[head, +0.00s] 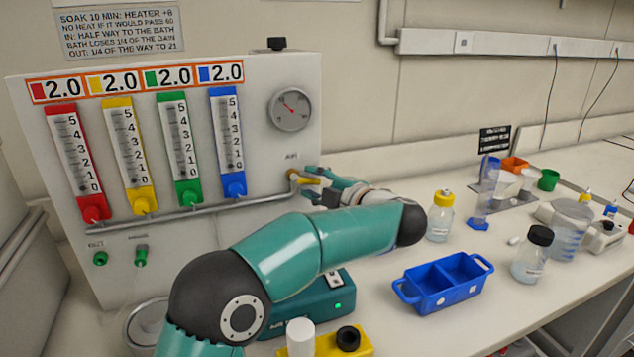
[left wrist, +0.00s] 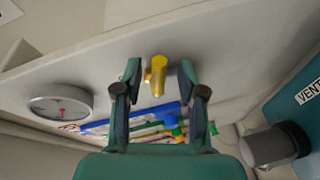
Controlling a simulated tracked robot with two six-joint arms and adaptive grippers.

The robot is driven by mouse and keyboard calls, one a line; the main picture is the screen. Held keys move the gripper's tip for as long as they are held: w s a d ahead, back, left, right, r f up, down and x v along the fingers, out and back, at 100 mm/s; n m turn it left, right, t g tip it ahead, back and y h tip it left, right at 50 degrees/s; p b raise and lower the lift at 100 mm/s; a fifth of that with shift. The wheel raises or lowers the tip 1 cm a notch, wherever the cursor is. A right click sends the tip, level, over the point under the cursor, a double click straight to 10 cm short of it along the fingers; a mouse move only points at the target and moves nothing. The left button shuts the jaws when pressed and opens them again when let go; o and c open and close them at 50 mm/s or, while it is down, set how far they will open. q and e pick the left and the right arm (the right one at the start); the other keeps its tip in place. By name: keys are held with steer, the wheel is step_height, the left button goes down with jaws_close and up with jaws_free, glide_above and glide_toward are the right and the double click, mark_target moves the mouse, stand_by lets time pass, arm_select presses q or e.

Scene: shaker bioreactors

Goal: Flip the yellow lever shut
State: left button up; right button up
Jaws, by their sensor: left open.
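The yellow lever (head: 302,179) sticks out of the front panel under the AIR label, below the round gauge. In the left wrist view the yellow lever (left wrist: 158,73) stands between my fingertips, with a small brass-coloured part at its side. My left gripper (head: 322,185) is at the lever, its fingers reaching toward the panel. In the left wrist view the left gripper (left wrist: 160,84) is open, one finger on each side of the lever, with visible gaps. It holds nothing. My right gripper is not in view.
The panel (head: 262,165) carries red, yellow, green and blue flow tubes, a grey pipe and a gauge (head: 291,108). On the bench, a blue two-part tray (head: 405,291), a yellow-capped bottle (head: 440,218) and a black-capped bottle (head: 532,257) stand to the right.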

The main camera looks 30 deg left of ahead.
arm_select(q)
jaws_close()
steer(key=shift+r+n+h+b, duration=0.15)
steer(key=shift+n+h+b, duration=0.15)
steer(key=shift+n+b, duration=0.45)
steer(key=shift+r+n, duration=0.25)
steer(key=shift+n, duration=0.3)
jaws_free()
steer(key=v, duration=1.2)
